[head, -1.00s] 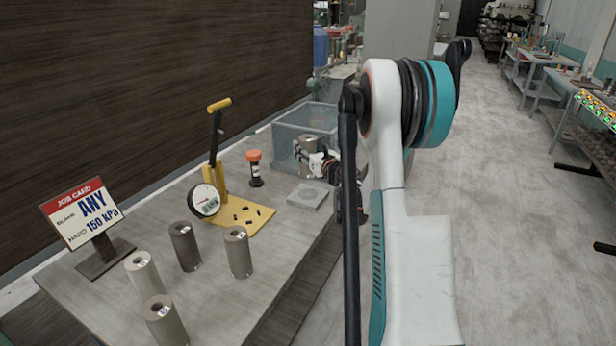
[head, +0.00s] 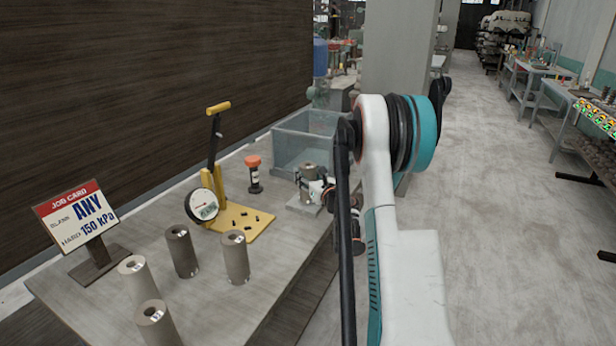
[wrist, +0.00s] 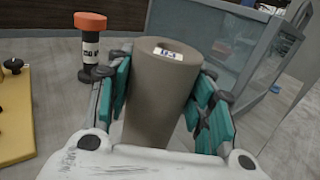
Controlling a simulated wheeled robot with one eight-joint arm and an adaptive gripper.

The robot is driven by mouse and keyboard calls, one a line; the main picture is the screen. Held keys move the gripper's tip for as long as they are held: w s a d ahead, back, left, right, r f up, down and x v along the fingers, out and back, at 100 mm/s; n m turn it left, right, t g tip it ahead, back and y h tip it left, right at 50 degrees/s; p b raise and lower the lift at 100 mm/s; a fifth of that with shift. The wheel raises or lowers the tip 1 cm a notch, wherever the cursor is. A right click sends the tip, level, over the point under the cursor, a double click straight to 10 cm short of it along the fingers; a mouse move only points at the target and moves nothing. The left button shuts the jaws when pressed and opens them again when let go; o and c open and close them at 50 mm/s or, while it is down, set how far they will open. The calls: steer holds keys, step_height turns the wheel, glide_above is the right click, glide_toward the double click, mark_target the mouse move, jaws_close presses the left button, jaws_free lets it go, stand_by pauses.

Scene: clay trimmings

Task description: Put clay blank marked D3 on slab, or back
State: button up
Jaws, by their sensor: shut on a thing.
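A grey-brown clay blank (head: 308,171), a hollow cylinder, stands upright in my gripper (head: 317,188). In the wrist view, the teal-padded fingers are shut on both sides of the blank (wrist: 155,100). A small white label sits on its top rim; its marking is too blurred to read surely. The blank is over the pale square slab (head: 296,203) in the head view. The gripper and blank hide much of the slab, and I cannot tell whether the blank's base touches it.
A grey open bin (head: 290,150) stands just behind. A yellow lever tester with dial (head: 203,206) and an orange-capped bottle (head: 253,175) are to the left. Several other blanks (head: 181,251) stand at the front. A job card (head: 78,220) reads ANY, 150 kPa.

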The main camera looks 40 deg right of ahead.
steer(key=shift+f, duration=0.1)
steer(key=o, duration=1.5)
steer(key=shift+s, duration=0.25)
steer(key=p+v, duration=0.3)
steer(key=v, duration=0.8)
steer(key=shift+s+a, duration=0.2)
steer(key=shift+s, duration=0.1)
